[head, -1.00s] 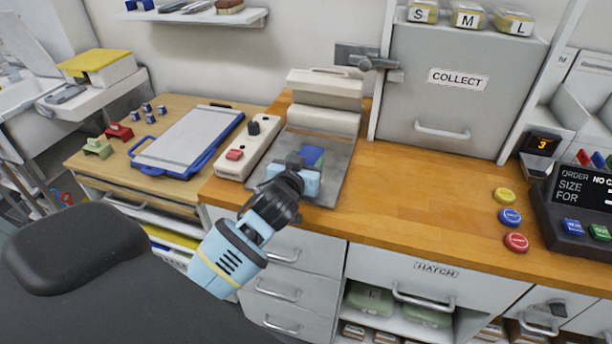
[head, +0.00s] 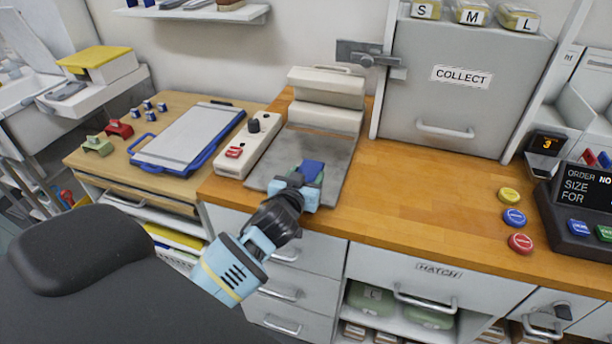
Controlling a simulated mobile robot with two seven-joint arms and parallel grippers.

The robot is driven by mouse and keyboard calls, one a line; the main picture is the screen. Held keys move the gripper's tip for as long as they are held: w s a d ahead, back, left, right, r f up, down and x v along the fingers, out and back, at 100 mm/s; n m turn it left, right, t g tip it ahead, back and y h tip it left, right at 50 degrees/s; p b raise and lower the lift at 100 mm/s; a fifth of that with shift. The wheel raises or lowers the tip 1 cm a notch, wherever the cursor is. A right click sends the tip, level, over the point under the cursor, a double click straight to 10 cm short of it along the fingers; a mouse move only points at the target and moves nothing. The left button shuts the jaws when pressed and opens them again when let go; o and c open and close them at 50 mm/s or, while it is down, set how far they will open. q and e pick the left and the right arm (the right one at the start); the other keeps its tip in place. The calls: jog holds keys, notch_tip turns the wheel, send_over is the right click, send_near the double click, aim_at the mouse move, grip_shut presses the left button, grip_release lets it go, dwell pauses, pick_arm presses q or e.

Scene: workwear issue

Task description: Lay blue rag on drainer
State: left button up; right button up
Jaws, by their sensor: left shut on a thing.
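The blue rag (head: 312,168) is a small dark blue piece at the fingertips of my left gripper (head: 303,184). The gripper is shut on it, over the grey metal plate (head: 335,155) of the press on the wooden counter. The fingers hide part of the rag, and I cannot tell whether it touches the plate. A white ledge (head: 128,82) beside the sink at the far left may be the drainer; I cannot be sure. My right gripper is not in view.
A yellow-topped white box (head: 100,66) and a grey item stand on the ledge. A blue-framed board (head: 187,138) and small red, green and blue pieces lie on the left table. A white control box (head: 248,145) stands beside the plate.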

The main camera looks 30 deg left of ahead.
pick_arm(q)
jog(key=o, duration=1)
jog(key=shift+f, duration=0.1)
jog(key=shift+o, duration=0.2)
jog(key=shift+r, duration=0.35)
jog(key=shift+s+d+f, duration=0.1)
jog(key=shift+s, duration=0.25)
jog(key=v, duration=1.1)
jog(key=shift+s, duration=0.1)
